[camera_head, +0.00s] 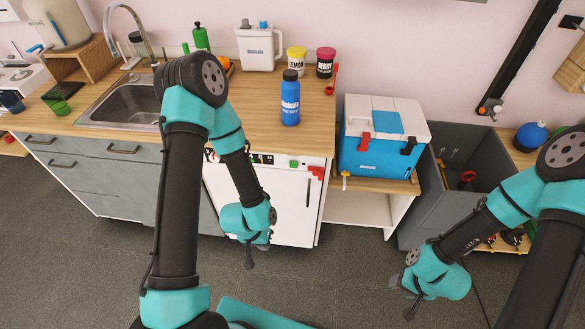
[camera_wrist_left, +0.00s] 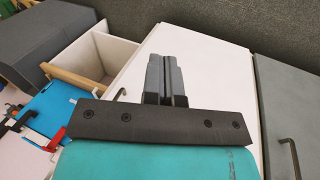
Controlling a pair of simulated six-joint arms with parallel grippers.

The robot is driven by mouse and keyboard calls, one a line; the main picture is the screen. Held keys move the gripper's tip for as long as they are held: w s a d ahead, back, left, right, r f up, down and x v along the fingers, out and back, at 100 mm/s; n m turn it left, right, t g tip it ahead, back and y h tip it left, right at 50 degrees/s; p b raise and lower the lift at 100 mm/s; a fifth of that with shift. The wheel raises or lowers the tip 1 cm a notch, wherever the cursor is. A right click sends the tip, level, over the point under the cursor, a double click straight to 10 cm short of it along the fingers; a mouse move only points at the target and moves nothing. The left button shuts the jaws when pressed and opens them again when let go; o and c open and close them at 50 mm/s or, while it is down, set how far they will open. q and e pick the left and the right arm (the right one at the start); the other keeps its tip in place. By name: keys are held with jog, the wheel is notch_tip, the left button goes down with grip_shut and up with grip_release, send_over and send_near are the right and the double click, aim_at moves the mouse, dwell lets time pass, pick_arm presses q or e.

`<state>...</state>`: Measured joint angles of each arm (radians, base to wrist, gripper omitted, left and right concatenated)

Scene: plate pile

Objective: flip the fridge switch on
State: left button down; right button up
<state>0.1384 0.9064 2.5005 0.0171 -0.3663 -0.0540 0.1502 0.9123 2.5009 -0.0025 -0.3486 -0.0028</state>
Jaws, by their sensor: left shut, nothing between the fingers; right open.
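My left arm hides part of the strip. My left gripper (camera_head: 249,260) is low in front of the white door, pointing down. In the left wrist view its fingers (camera_wrist_left: 168,100) are shut and empty, with the white door (camera_wrist_left: 205,75) behind them. My right gripper (camera_head: 405,300) is open and empty, low at right.
A blue-and-white cooler box (camera_head: 365,155) with red and black latches stands on a low shelf right of the unit. A grey bin (camera_head: 430,205) is beside it. The floor (camera_head: 330,280) before the unit is clear.

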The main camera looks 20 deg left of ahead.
pick_arm(q)
jog(key=w+d+r+m+t+y, duration=0.2)
jog(key=w+r+m+t+y, duration=0.1)
jog(key=r+m, duration=0.5)
jog(key=w+d+r+m+t+y, duration=0.2)
jog(key=w+r+m+t, duration=0.4)
jog(key=w+r+m, duration=0.2)
jog(key=shift+d+r+m+y, duration=0.2)
jog(key=shift+r+m+y, duration=0.3)
jog(key=shift+r, duration=0.9)
send_near(292, 167)
jog(key=x, duration=0.5)
jog(key=shift+w+f, duration=0.15)
jog(key=shift+f, duration=0.25)
jog(key=shift+w, duration=0.4)
